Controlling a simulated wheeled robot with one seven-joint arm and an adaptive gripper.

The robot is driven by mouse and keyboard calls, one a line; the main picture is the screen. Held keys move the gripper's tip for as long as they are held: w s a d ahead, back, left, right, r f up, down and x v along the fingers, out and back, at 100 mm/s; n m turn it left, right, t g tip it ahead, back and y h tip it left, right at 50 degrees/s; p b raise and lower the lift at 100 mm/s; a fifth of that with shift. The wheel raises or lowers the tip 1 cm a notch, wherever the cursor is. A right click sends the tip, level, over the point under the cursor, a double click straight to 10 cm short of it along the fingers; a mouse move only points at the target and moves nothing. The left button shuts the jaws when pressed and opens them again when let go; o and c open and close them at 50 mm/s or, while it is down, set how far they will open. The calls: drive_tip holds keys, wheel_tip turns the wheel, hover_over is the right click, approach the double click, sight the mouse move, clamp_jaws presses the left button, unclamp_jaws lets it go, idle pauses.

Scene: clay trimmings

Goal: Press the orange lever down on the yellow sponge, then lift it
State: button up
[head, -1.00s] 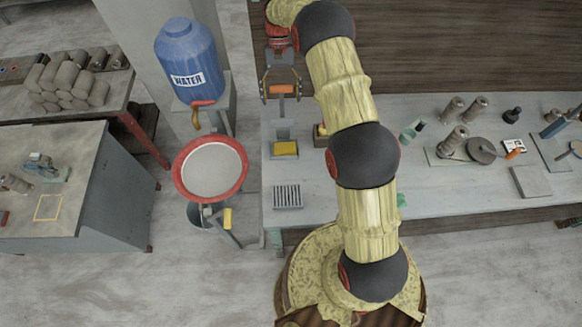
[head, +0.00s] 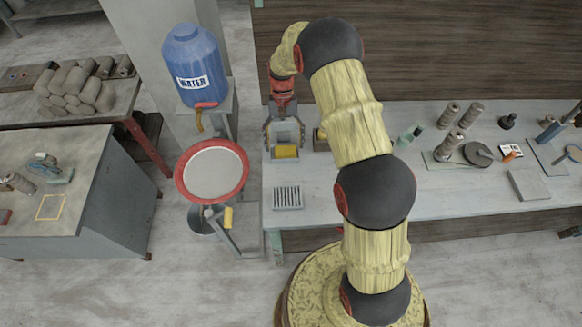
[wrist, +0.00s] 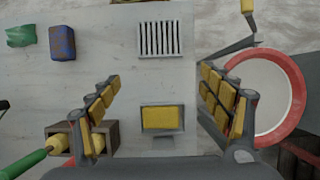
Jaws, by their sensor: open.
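The yellow sponge (head: 285,152) lies in a grey holder at the left end of the workbench. It also shows in the wrist view (wrist: 162,117), between and below my fingers. My gripper (head: 284,135) is open, with one finger on each side of the sponge in the picture. In the wrist view my gripper (wrist: 160,78) has its padded fingers wide apart, with nothing between the tips. I cannot tell its height above the sponge. The orange lever is not visible in either current view; my gripper and wrist cover the area behind the sponge.
A slotted grey grate (wrist: 160,38) lies in front of the sponge. A box (wrist: 112,138) with handled tools stands close beside one finger. A red-rimmed basin (head: 181,175) and blue water jug (head: 186,85) are left of the workbench (head: 330,185). Several clay tools lie farther right.

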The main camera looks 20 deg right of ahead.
drive_tip(key=s+a+f+t+h+b, duration=0.15)
drive_tip(key=s+f+t+b, duration=0.3)
drive_tip(key=f, duration=0.45)
drive_tip(key=s+r+n, duration=0.1)
drive_tip(key=s+r, duration=0.2)
drive_tip(key=r, duration=0.2)
drive_tip(key=s+r+g+b, duration=0.1)
drive_tip(key=s+r, duration=0.2)
drive_tip(key=r, duration=0.3)
drive_tip(key=shift+n, duration=0.4)
drive_tip(key=shift+c, duration=0.2)
